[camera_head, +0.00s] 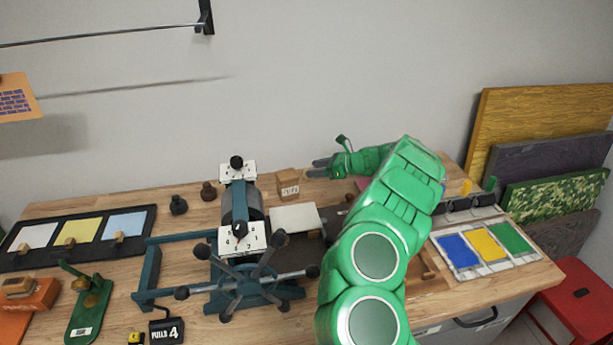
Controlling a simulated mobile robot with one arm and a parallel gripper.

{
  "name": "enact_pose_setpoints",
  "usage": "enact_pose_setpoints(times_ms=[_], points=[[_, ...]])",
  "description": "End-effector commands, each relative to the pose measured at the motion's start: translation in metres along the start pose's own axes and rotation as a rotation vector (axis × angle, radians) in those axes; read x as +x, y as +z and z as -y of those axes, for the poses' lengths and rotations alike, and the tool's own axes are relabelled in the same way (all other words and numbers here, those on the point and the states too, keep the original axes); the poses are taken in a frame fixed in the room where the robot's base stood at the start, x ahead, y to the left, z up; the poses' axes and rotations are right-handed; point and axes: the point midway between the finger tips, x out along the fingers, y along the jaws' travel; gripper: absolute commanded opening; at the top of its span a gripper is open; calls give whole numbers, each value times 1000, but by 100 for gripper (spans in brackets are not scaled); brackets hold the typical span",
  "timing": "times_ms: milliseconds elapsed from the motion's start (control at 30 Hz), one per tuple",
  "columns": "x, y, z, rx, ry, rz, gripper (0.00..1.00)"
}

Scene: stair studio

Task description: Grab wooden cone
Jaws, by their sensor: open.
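I cannot make out a wooden cone for certain in the head view; it may be hidden behind my green arm or too small to tell. My gripper (319,168) is at the back of the workbench, near the wall, with its dark fingers apart and pointing left. Nothing shows between the fingers. A small brown box (288,184) stands just left of and below the gripper in the picture. A small dark brown knob-like piece (208,191) and a blackish one (178,205) stand further left; their exact shapes are unclear.
A press with a spoked handwheel (245,270) fills the middle of the wooden bench (190,260). A dark tray of pale cards (85,233) lies left. Blue, yellow and green swatches (488,246) lie right. My arm covers the bench's centre right.

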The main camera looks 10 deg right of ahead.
Motion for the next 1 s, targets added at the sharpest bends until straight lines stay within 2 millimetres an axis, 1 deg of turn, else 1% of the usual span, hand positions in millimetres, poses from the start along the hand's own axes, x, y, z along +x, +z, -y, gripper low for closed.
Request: enact_pose_setpoints(times_ms=[100, 200, 467, 800, 833, 1000], points=[[17, -3, 0, 2, 2, -3, 55], [26, -2, 0, 1, 1, -3, 55], [28, -1, 1, 0, -1, -1, 55], [28, -1, 1, 0, -1, -1, 3], [28, -1, 1, 0, -1, -1, 0], [28, -1, 1, 0, -1, -1, 0]])
